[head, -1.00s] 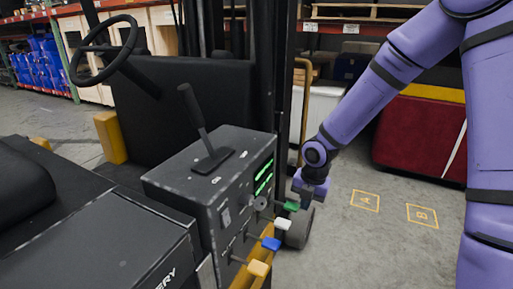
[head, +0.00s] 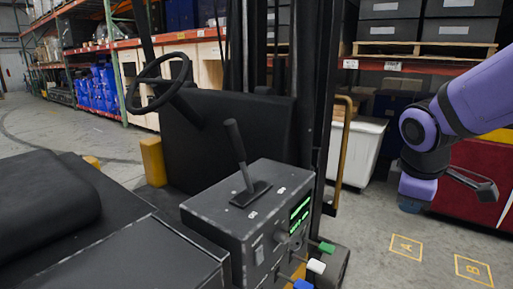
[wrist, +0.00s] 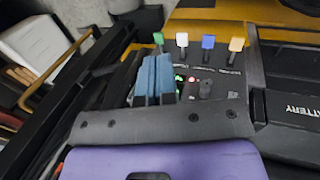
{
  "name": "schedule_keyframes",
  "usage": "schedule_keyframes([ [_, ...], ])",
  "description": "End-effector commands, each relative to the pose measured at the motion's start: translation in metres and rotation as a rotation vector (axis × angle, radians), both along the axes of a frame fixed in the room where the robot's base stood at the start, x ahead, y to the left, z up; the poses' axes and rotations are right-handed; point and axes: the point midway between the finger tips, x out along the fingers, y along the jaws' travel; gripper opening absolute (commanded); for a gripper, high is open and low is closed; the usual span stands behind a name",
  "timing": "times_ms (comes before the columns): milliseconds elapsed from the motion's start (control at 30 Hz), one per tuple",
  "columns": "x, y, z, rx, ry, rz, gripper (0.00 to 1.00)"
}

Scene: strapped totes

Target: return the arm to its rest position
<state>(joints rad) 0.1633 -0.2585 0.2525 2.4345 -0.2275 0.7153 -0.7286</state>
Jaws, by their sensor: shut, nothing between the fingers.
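My gripper (head: 411,206) hangs in the air at the right of the head view, below my purple arm (head: 478,95). It is apart from the forklift's control box (head: 245,205). In the wrist view, the gripper's two blue fingers (wrist: 154,78) lie side by side, shut, with nothing seen between them. The fingers overlap part of the control panel (wrist: 205,85) in that view.

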Motion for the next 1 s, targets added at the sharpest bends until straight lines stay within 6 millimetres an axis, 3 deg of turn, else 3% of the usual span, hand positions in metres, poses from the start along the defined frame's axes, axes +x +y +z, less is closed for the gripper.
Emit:
schedule_keyframes([
  [200,-0.048,-0.003,0.039,0.143,-0.133,-0.331,0.00],
  [533,-0.114,-0.005,0.071,0.427,-0.252,-0.751,0.00],
  [700,-0.129,-0.005,0.075,0.509,-0.264,-0.851,0.00],
  [1000,-0.132,-0.005,0.076,0.522,-0.264,-0.868,0.00],
])
